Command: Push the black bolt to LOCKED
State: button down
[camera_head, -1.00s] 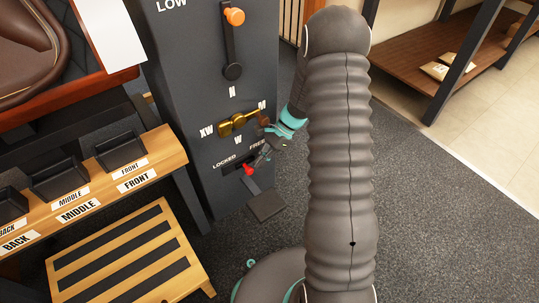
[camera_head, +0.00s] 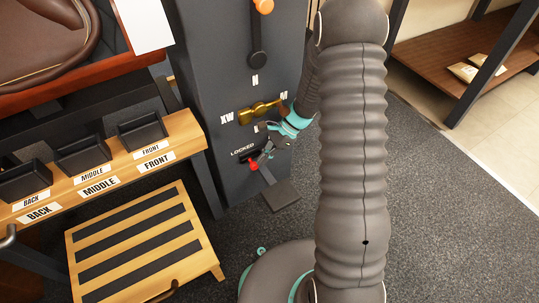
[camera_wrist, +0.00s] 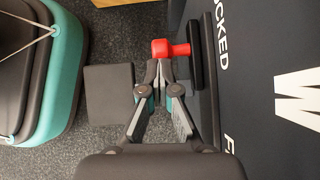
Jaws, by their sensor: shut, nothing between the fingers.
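The black bolt is low on the dark post, and its red knob (camera_head: 253,164) shows just under the LOCKED label. In the wrist view, the red knob (camera_wrist: 170,48) stands out from a dark bar or track (camera_wrist: 195,62) on the post, beside the LOCKED lettering. My gripper (camera_wrist: 158,68) is shut and empty. Its fingertips are at the FREE side of the knob, apparently against it. In the head view, my gripper (camera_head: 264,155) hides part of the bolt and the FREE label.
A brass knob (camera_head: 260,112) and an orange-tipped lever (camera_head: 262,8) are above on the post. A grey foot plate (camera_head: 282,195) lies below. A wooden step (camera_head: 145,245) and a shelf with black bins (camera_head: 85,155) stand at left. Carpet is clear at right.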

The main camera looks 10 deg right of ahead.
jog(key=w+d+r+p, duration=0.1)
jog(key=w+d+r, duration=0.1)
jog(key=d+r, duration=0.35)
jog(key=w+d+r, duration=0.2)
jog(key=d+r, duration=0.1)
jog(key=d, duration=0.6)
jog(key=s+a+r+n+t+h+p, duration=0.1)
jog(key=s+a+r+n+h, duration=0.1)
jog(key=s+r, duration=0.4)
jog(key=s+a+r+n+t+h+p, duration=0.1)
jog(key=s+a+r+n, duration=0.4)
jog(key=r, duration=0.9)
jog(key=shift+s+r+n+t+h, duration=0.15)
jog(key=shift+s+n+t+h, duration=0.45)
jog(key=shift+h, duration=0.7)
jog(key=shift+w+a, duration=0.1)
jog(key=shift+w, duration=0.05)
jog(key=s+a+r+n+t+h+p, duration=0.2)
jog(key=s+r+n+t, duration=0.2)
jog(key=s, duration=1)
notch_tip(320, 180, up, 3)
jog(key=n, duration=0.2)
jog(key=shift+a+r+n+t, duration=0.2)
jog(key=shift+n+t, duration=0.1)
jog(key=shift+n, duration=0.1)
